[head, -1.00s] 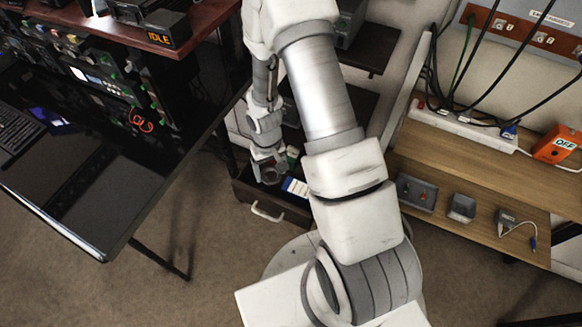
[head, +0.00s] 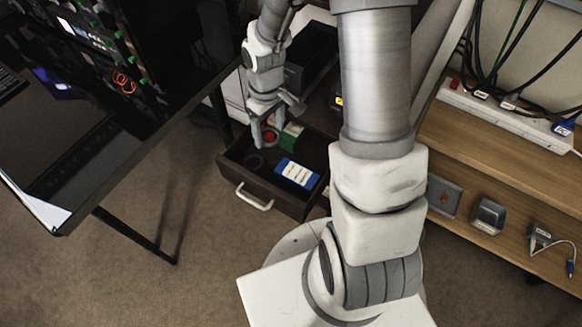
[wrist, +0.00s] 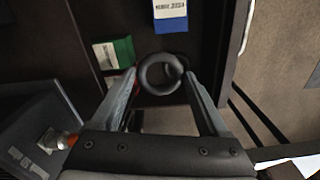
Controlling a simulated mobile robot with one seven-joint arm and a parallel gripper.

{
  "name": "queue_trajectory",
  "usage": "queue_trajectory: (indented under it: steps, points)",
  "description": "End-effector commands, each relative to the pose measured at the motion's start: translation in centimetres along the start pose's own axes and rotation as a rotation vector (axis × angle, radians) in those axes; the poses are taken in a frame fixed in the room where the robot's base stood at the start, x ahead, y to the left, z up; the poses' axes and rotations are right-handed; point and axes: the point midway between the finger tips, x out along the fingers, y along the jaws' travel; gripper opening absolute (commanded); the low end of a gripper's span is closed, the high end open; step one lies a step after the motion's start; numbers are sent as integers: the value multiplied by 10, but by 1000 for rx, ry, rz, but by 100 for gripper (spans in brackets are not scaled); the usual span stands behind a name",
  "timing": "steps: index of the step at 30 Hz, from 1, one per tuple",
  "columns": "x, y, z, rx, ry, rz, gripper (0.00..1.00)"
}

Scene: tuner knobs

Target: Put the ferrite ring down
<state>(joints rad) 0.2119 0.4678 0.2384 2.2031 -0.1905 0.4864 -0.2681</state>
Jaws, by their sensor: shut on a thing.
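The dark ferrite ring (wrist: 160,73) is pinched between the fingertips of my gripper (wrist: 160,80) in the wrist view. In the head view my gripper (head: 265,132) points down over the open drawer (head: 228,172), and a dark ring (head: 255,163) shows just below its fingers. The drawer floor lies beyond the ring; I cannot tell whether the ring touches it.
The drawer holds a blue-and-white box (head: 296,173) and a green box (head: 291,135). A red item (head: 270,138) shows by my fingers. The drawer's front has a white handle (head: 254,197). A black desk (head: 90,150) stands left, a wooden shelf (head: 470,160) right.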

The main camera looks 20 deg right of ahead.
Motion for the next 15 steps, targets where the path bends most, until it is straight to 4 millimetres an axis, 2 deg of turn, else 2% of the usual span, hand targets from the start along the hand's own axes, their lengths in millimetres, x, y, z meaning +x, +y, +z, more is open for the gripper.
queue_trajectory:
  steps: [1, 11, 15]
  points:
    - [11, 1, 1, -34, 4, 5, 8]
    - [7, -3, 12, -181, -10, 14, 8]
    - [17, -4, 14, -192, -14, 13, 8]
